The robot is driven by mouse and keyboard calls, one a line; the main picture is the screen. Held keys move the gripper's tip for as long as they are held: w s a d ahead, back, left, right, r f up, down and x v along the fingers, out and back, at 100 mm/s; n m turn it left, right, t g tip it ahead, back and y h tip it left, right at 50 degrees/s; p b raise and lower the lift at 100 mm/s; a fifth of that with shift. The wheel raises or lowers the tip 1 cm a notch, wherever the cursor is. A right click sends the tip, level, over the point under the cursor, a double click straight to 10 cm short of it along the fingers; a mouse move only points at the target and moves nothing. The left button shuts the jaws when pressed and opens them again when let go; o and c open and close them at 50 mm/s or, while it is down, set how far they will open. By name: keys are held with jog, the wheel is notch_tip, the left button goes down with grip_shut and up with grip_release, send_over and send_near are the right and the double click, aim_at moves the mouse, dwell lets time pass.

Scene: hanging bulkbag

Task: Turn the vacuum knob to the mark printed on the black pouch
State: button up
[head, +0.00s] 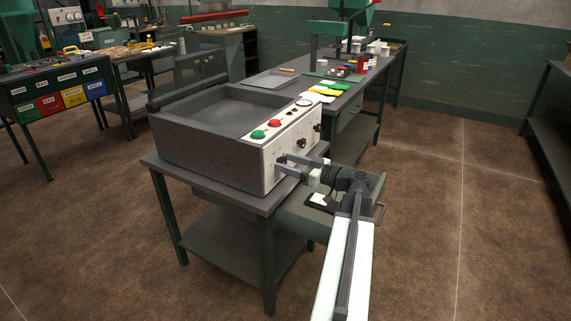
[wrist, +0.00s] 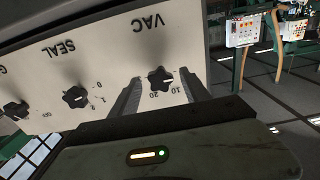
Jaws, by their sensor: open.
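The vacuum knob (wrist: 160,78) is a dark lobed knob under the upside-down "VAC" label on a white panel, with 10 and 20 printed beside it. My gripper (wrist: 163,84) is open, one finger on each side of this knob; I cannot tell whether either touches it. In the head view my gripper (head: 280,168) is at the lower left of the machine's front panel (head: 275,150) and hides the knob. A black pouch (head: 313,207) with a white label lies in front of the machine, beside my arm. Its mark is too small to read.
The "SEAL" knob (wrist: 75,97) and another knob (wrist: 15,110) sit left in the wrist view. A green button (head: 258,134) and a red button (head: 275,123) are on the panel's upper part. A grey tray (head: 268,80) lies behind the machine. The floor at right is clear.

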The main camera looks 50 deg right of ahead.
jog(key=shift+w, duration=0.2)
jog(key=shift+a, duration=0.15)
grip_shut()
